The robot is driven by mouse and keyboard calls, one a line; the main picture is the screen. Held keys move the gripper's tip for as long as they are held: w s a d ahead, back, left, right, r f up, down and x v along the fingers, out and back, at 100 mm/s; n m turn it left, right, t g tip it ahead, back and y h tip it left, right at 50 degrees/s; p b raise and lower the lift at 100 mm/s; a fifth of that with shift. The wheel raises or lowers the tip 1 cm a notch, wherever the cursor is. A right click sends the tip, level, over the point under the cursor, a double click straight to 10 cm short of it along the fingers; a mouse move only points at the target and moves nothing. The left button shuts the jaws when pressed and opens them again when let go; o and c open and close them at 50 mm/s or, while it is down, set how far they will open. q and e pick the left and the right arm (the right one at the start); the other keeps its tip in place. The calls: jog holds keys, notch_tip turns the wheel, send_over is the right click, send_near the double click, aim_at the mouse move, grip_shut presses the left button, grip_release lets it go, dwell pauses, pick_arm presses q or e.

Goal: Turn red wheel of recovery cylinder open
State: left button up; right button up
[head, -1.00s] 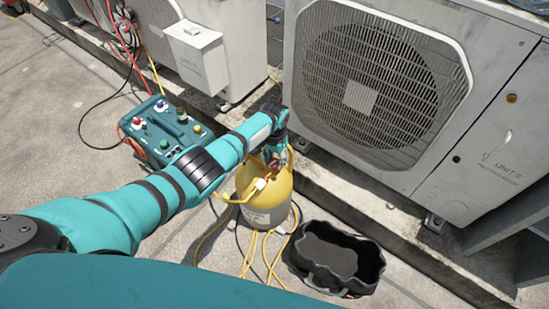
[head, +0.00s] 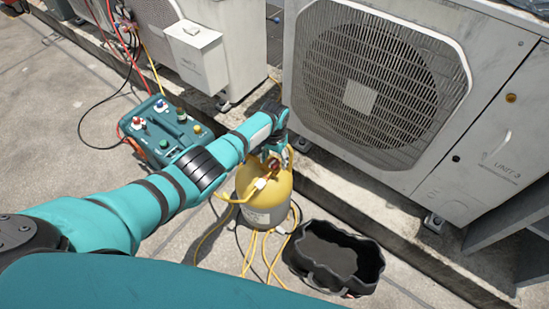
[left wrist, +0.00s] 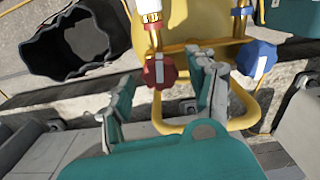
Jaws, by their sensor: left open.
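The yellow recovery cylinder (head: 262,207) stands upright on the roof floor in the head view. My left gripper (head: 274,155) is over its top, by the valves. In the left wrist view, the red wheel (left wrist: 159,71) lies between the two spread fingertips of my left gripper (left wrist: 162,74). Clear space shows on both sides of the wheel, and the gripper is open. A blue wheel (left wrist: 257,58) is to the right, outside the right finger. A yellow tubular guard (left wrist: 243,110) curves around the valves. My right gripper is out of view.
A black open bag (head: 334,258) lies right of the cylinder. Yellow hoses (head: 250,250) run along the floor. A teal machine with knobs (head: 165,130) stands to the left. A large condenser unit (head: 420,170) stands close behind the cylinder on a concrete ledge.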

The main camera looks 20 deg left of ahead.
aim_at(274, 161)
pick_arm(q)
jog(key=shift+r, duration=0.1)
notch_tip(274, 161, up, 12)
dwell(0.5)
